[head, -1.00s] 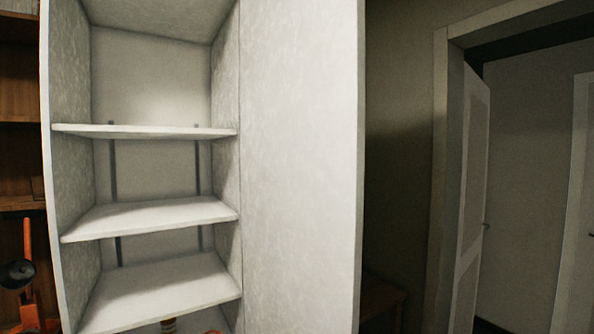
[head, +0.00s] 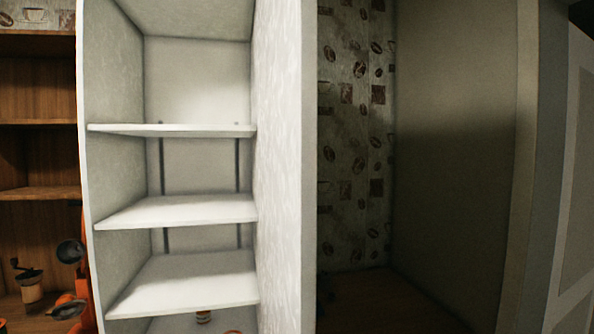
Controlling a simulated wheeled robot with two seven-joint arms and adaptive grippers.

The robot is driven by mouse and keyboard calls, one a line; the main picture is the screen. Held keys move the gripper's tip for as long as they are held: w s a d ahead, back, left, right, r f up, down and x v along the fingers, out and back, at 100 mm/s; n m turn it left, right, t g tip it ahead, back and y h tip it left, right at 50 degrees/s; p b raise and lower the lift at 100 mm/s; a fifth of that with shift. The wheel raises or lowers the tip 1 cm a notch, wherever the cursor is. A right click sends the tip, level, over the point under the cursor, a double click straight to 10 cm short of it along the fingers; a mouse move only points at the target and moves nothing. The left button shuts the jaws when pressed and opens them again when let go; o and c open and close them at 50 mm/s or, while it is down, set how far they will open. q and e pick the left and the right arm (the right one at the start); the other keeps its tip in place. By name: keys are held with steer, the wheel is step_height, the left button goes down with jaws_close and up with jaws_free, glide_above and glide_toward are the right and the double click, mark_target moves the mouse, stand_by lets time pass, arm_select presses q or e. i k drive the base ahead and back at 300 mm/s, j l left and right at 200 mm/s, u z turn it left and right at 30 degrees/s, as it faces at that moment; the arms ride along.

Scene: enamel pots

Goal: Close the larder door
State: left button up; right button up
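The larder (head: 197,213) is a tall pale cabinet with several white shelves, standing open in the left half of the head view. Its larder door (head: 279,170) stands open along the right side of the larder and appears as a narrow, steeply foreshortened pale panel. The door's free edge is the light vertical strip nearest me. I see no handle on it. A small jar (head: 203,317) and the top of an orange thing show low in the larder, cut by the bottom of the view. Neither of my grippers is in view.
Left of the larder stands a brown wooden shelf unit (head: 38,156) with a coffee grinder (head: 30,287) and orange and dark round items. Right of the door are a dark patterned wall (head: 355,140), a low brown surface (head: 390,300) and a pale door frame (head: 530,180).

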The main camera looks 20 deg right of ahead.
mark_target(287, 38)
steer(key=i+l+u, duration=0.1)
steer(key=l, duration=0.5)
steer(key=i+l+u, duration=0.1)
steer(key=l, duration=0.5)
